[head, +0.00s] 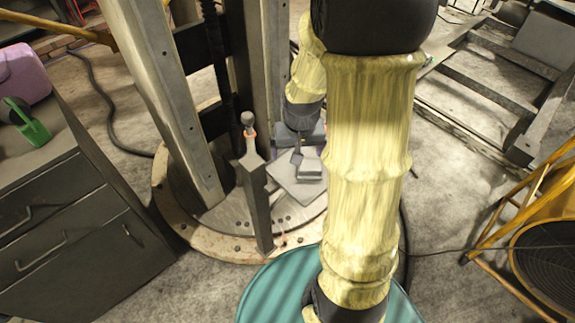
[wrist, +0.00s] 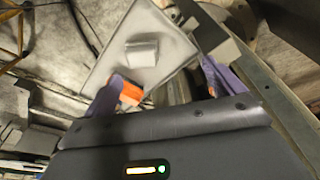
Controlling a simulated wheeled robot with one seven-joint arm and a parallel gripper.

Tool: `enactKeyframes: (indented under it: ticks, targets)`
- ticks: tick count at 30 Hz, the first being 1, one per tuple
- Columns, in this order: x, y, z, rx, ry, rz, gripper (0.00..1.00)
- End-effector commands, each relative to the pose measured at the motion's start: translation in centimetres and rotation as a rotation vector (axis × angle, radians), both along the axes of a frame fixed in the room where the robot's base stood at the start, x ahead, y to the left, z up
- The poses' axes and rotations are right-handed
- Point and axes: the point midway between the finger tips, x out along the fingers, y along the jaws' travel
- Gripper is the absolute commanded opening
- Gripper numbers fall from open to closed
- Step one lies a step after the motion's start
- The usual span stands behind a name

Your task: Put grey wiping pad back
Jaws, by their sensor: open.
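A small light grey block (head: 308,166), which looks like the wiping pad, rests on a flat grey square plate (head: 290,191) near the column foot. The block also shows in the wrist view (wrist: 141,53), on the pale plate (wrist: 178,47). My gripper (head: 298,150) points down just beside the block in the head view, partly hidden by my wrist. In the wrist view my gripper (wrist: 162,76) has its two purple fingers wide apart, with nothing held between them. The block lies beyond the fingertips, towards the left finger. I cannot tell the exact gap.
A grey upright post (head: 255,195) with a knob stands left of the plate. A tall steel column (head: 160,90) rises behind it. A dark drawer cabinet (head: 60,215) with a green item (head: 30,122) and pink case (head: 22,75) stands left. A yellow-framed fan (head: 545,255) is right.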

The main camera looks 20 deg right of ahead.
Motion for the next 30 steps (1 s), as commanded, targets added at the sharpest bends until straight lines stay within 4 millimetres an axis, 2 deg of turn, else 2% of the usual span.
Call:
enactKeyframes:
  ticks: [1, 3, 6, 9, 12, 22, 26, 30]
  targets:
    - [-1.3, 1.7, 1.1, -0.003, -0.013, 0.053, 0.94]
    - [-3.1, 3.7, 2.2, -0.005, -0.026, 0.121, 0.94]
    - [-5.6, 5.8, 3.2, -0.004, -0.041, 0.202, 0.94]
    - [-7.1, 6.9, 3.6, -0.003, -0.048, 0.251, 0.94]
    - [-7.6, 7.3, 3.7, -0.003, -0.049, 0.266, 0.94]
    - [-7.5, 7.2, 4.3, -0.002, -0.049, 0.263, 0.94]
    - [-7.5, 7.2, 6.3, -0.002, -0.049, 0.263, 0.94]
    - [-7.5, 7.2, 9.7, -0.002, -0.049, 0.263, 0.94]
